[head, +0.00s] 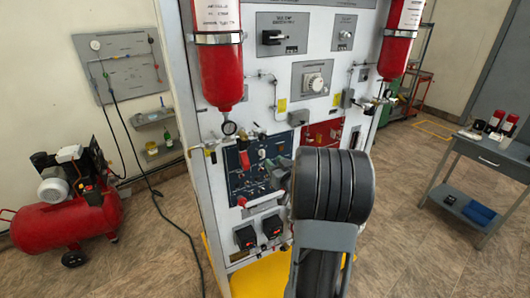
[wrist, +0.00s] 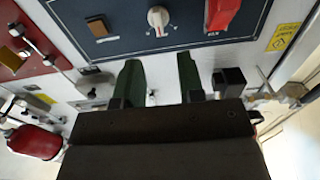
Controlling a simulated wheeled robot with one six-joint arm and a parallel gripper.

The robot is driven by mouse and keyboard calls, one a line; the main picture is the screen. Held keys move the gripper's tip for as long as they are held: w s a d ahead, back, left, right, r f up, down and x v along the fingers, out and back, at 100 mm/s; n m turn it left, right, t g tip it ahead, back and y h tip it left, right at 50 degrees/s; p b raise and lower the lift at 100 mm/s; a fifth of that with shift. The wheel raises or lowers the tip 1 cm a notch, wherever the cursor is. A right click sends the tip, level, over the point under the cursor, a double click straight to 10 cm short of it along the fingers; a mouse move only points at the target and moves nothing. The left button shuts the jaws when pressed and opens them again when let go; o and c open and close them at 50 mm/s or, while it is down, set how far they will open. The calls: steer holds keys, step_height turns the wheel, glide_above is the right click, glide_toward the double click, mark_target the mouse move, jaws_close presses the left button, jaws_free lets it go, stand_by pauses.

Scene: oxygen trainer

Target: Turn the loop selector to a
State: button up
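I cannot tell for sure which control is the loop selector, as the labels are too small to read. In the wrist view a white round knob (wrist: 158,18) sits on a dark blue panel (wrist: 125,38), between a red switch cover (wrist: 223,12) and an amber square (wrist: 97,27). My gripper (wrist: 160,75) has two green fingers standing apart, with nothing between them. It is near the panel's edge, apart from the knob.
The trainer's upper face carries a white dial (head: 314,83), a black-handled switch (head: 272,38) and a small knob (head: 345,34). Red cylinders hang left (head: 221,75) and right (head: 395,58). A red compressor (head: 65,215) stands left, a grey table (head: 475,160) right.

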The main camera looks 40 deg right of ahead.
mark_target(264, 153)
steer(key=shift+w+d+p, duration=0.25)
steer(key=shift+w+p, duration=0.15)
steer(key=shift+w, duration=1.35)
steer(key=shift+w+d+p, duration=0.2)
steer(key=shift+w+p, duration=0.2)
steer(key=shift+w, duration=1.3)
steer(key=shift+c, duration=0.2)
jaws_close()
